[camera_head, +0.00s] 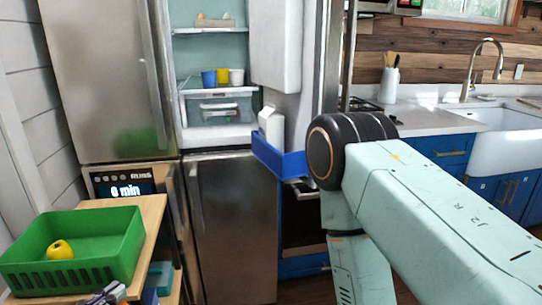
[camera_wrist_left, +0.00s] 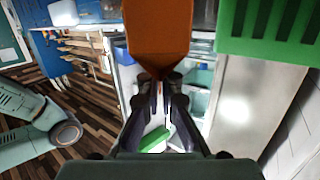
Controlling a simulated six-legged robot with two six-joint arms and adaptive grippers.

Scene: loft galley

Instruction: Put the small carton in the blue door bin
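The blue door bin (camera_head: 279,160) hangs low on the open fridge door in the head view, with a white carton (camera_head: 270,125) standing in its left part. My left gripper (camera_head: 113,291) shows at the bottom left of the head view, in front of the green crate. In the left wrist view, my left gripper (camera_wrist_left: 161,85) is shut on the narrow top of an orange carton (camera_wrist_left: 158,28), the small carton. The head view does not show this carton. My right arm crosses the right side of the head view; its gripper is out of sight.
The green crate (camera_head: 40,283) with a yellow object (camera_head: 60,250) stands on a wooden cart top (camera_head: 152,215) at left. It is close to the gripper in the wrist view (camera_wrist_left: 265,25). The fridge holds cups (camera_head: 222,76) and a clear drawer (camera_head: 219,110). The bin's right part looks free.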

